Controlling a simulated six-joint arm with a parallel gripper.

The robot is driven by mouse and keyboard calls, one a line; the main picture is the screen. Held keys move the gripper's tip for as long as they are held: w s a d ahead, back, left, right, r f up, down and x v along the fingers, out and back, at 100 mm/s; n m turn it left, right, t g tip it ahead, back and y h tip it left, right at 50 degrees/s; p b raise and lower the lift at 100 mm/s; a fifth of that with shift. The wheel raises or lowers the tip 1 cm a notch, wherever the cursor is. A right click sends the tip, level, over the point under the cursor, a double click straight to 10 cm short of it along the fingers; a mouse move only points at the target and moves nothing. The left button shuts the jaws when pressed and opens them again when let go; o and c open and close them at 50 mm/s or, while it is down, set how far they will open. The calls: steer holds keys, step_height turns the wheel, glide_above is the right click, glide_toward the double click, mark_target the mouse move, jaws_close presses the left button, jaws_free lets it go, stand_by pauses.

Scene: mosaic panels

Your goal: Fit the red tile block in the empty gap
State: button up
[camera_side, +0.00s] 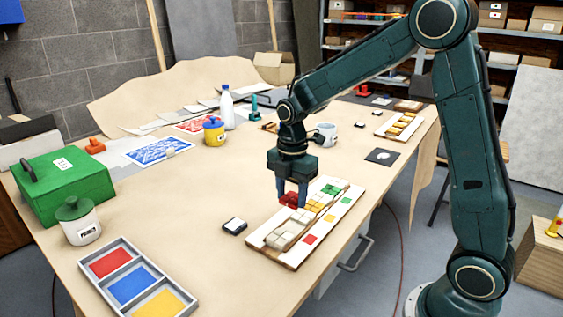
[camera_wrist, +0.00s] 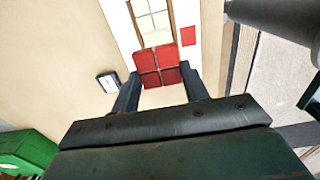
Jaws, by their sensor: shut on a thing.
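My gripper (camera_side: 291,195) is shut on the red tile block (camera_side: 289,199) and holds it above the mosaic panel. In the wrist view the block (camera_wrist: 157,65) shows as red square tiles, with my gripper's two dark fingers (camera_wrist: 158,92) on either side. The mosaic panel (camera_side: 322,228) lies on the table under and beside the gripper. It carries white tiles (camera_side: 283,236), yellow tiles (camera_side: 317,205) and green tiles (camera_side: 331,189). Red, yellow and green squares mark its front strip. I cannot make out the empty gap; the held block hides part of the panel in the wrist view.
A small dark-edged block (camera_side: 234,226) lies left of the panel. A tray with red, blue and yellow sections (camera_side: 137,280) stands at the front left, near a lidded jar (camera_side: 80,224) and a green box (camera_side: 65,180).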

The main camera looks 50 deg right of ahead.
steer(key=shift+f, duration=0.15)
glide_above(291, 229)
steer(key=shift+a+f, duration=0.1)
steer(key=shift+f, duration=2.65)
steer(key=shift+f, duration=1.1)
steer(key=o, duration=1.1)
steer(key=shift+r, duration=0.1)
step_height(291, 229, up, 13)
steer(key=shift+r, duration=0.3)
